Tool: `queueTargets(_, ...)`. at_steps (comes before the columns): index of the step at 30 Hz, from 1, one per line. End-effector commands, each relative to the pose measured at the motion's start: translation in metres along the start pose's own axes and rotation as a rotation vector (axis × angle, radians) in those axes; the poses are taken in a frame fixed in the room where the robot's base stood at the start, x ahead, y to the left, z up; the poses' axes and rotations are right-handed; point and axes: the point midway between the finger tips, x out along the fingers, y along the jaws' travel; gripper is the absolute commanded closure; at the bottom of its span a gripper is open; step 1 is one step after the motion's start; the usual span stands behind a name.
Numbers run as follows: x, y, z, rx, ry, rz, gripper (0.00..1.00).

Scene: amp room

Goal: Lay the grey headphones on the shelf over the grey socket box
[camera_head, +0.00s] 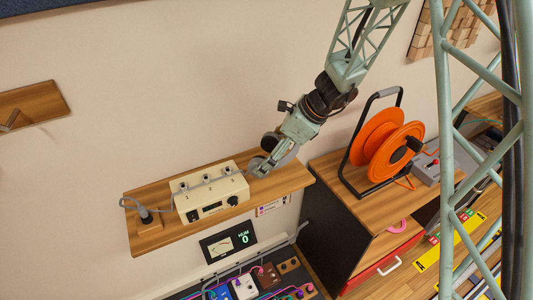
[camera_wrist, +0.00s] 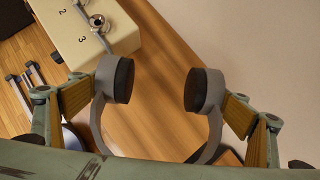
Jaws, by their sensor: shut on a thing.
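My gripper (camera_head: 272,158) is above the right part of a wooden wall shelf (camera_head: 285,182). In the wrist view, its two fingers (camera_wrist: 160,112) press on the outer sides of the grey headphones. The headphones have two grey ear cups with black pads (camera_wrist: 122,80), which face each other across a gap. Their band curves down out of sight behind my gripper. In the head view, the grey headphones (camera_head: 258,166) show only partly, close to the cream box. I cannot tell whether they touch the shelf. A grey box (camera_head: 427,170) with a red part is on the cabinet; I cannot tell if it is the socket box.
A cream box (camera_head: 210,192) with numbered jacks stands on the shelf, left of my gripper. Left of it is a wooden block (camera_head: 150,226) with a cable. An orange cable reel (camera_head: 375,138) stands on the cabinet at right. Another wooden shelf (camera_head: 45,100) is at upper left.

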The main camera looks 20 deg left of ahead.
Motion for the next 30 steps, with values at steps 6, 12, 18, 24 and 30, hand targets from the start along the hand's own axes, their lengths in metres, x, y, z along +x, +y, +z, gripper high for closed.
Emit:
queueTargets(6,0.011,0.0,-0.007,0.0,0.0,0.0,0.21)
queueTargets(12,0.015,0.0,-0.01,-0.001,0.0,0.0,0.21)
queueTargets(18,0.016,0.0,-0.01,-0.001,0.0,0.0,0.21)
queueTargets(24,0.016,0.0,-0.01,-0.001,0.0,0.0,0.21)
queueTargets(30,0.016,0.0,-0.01,-0.001,0.0,0.0,0.0)
